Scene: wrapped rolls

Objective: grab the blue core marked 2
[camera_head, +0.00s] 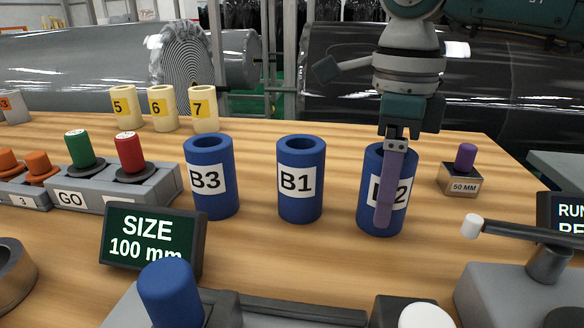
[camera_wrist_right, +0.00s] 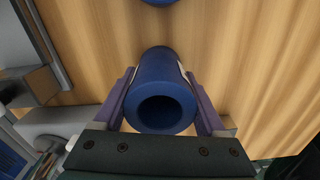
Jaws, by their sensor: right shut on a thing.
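The blue core marked B2 (camera_head: 374,215) stands upright on the wooden table, right of centre in the head view. My right gripper (camera_head: 386,215) comes down over it from above, and one purple finger covers part of its label. In the right wrist view the same core (camera_wrist_right: 160,90) sits between the two purple fingers of my right gripper (camera_wrist_right: 162,105), which are shut on its sides; its open end faces the camera. My left gripper is not in view.
Blue cores B1 (camera_head: 301,206) and B3 (camera_head: 211,203) stand to the left. A purple peg on a 50 MM block (camera_head: 460,181) stands close on the right. Cream cores (camera_head: 163,113) stand behind. The size display (camera_head: 150,240) and a blue-topped post (camera_head: 171,290) are in front.

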